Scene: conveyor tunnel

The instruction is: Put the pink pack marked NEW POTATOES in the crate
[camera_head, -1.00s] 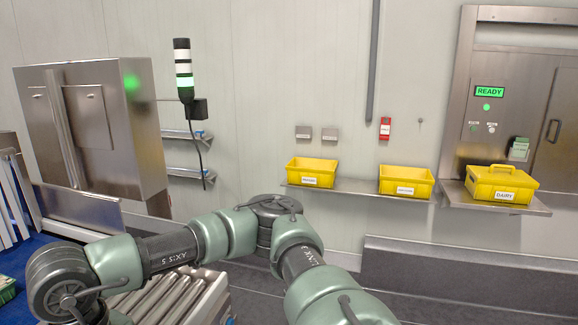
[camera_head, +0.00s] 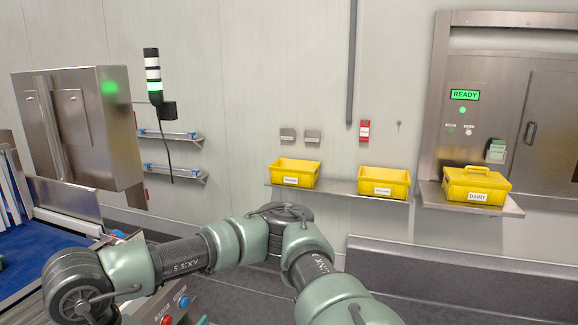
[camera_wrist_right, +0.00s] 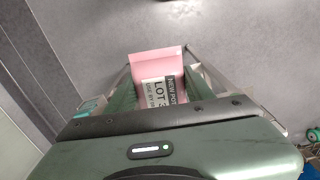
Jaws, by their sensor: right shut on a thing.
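In the right wrist view, the pink pack (camera_wrist_right: 159,64) shows a pale label with NEW PO..., LOT and smaller print. My right gripper (camera_wrist_right: 160,74) is shut on it, with a green finger on each side. The head view shows an arm of mine, but not the pack or a gripper. Two open yellow crates stand on a wall shelf: a left one (camera_head: 295,168) and a right one (camera_head: 384,177). Their labels are too small to read. My left gripper is in neither view.
A yellow box (camera_head: 476,181) marked DAIRY, with a handle on top, stands on a ledge below the lit READY sign (camera_head: 464,95). A steel cabinet (camera_head: 85,130) and a blue belt (camera_head: 40,262) are at the left. Bare floor lies below the shelf.

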